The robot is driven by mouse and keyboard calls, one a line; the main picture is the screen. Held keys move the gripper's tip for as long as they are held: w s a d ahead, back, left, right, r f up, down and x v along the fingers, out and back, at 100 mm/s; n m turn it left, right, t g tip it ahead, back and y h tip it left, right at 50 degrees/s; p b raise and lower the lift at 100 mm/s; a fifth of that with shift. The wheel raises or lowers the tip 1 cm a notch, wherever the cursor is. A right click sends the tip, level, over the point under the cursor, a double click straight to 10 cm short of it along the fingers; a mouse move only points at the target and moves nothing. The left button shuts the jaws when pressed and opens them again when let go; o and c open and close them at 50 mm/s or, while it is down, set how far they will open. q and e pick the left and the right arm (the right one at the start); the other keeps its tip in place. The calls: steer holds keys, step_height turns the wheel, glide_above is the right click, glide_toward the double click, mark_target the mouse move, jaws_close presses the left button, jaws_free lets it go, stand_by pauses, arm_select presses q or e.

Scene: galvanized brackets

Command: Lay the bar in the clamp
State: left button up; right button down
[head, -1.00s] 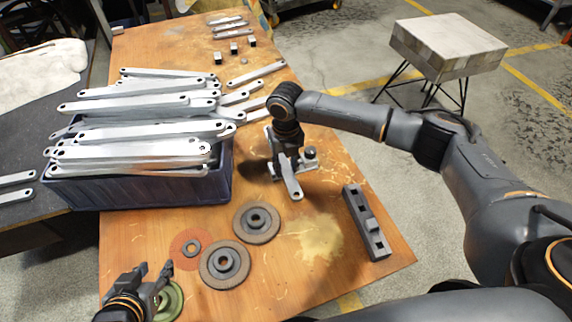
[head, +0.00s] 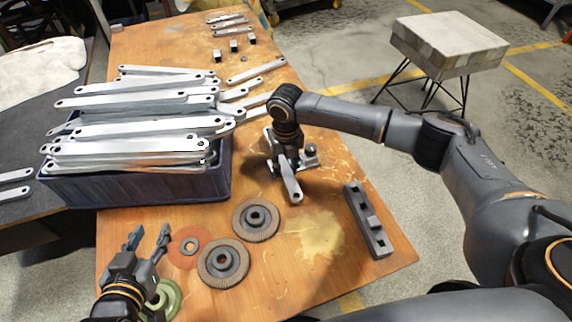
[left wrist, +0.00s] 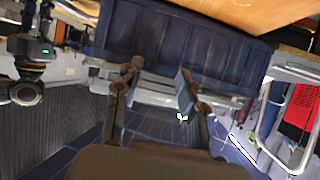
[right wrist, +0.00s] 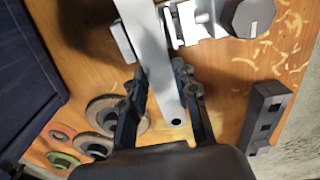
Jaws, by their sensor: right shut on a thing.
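My right gripper (right wrist: 165,95) is shut on a flat silver bar (right wrist: 158,60) with a hole near its end. The bar also shows in the head view (head: 291,184), pointing toward the table's near side. The clamp (head: 309,157) is on the table below my right gripper and partly hidden by it. In the right wrist view, the bar passes between a small block on its left and the clamp's metal parts (right wrist: 190,25) on its right. I cannot tell whether it rests on the clamp. My left gripper (head: 148,239) is open and empty above the table's near left corner.
A blue crate (head: 130,192) heaped with silver bars stands at the left. Grinding discs (head: 223,263) lie on the wooden table between my grippers. A dark slotted block (head: 367,222) lies near the right edge. Small blocks and bars lie at the far end.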

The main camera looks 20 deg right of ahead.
arm_select(q)
steer(key=shift+w+d+r+t+b, duration=0.2)
steer(key=shift+w+r+t, duration=0.25)
steer(key=shift+r, duration=0.25)
steer(key=shift+w+d+r+t+b, duration=0.1)
steer(key=shift+w+d+r+t, duration=0.15)
steer(key=shift+r+t, duration=0.3)
arm_select(e)
steer(key=shift+f, duration=0.9)
arm_select(q)
steer(key=shift+r, duration=0.15)
arm_select(e)
steer(key=c, duration=0.9)
jaws_free()
steer(key=shift+c, duration=0.2)
step_height(320, 180, up, 12)
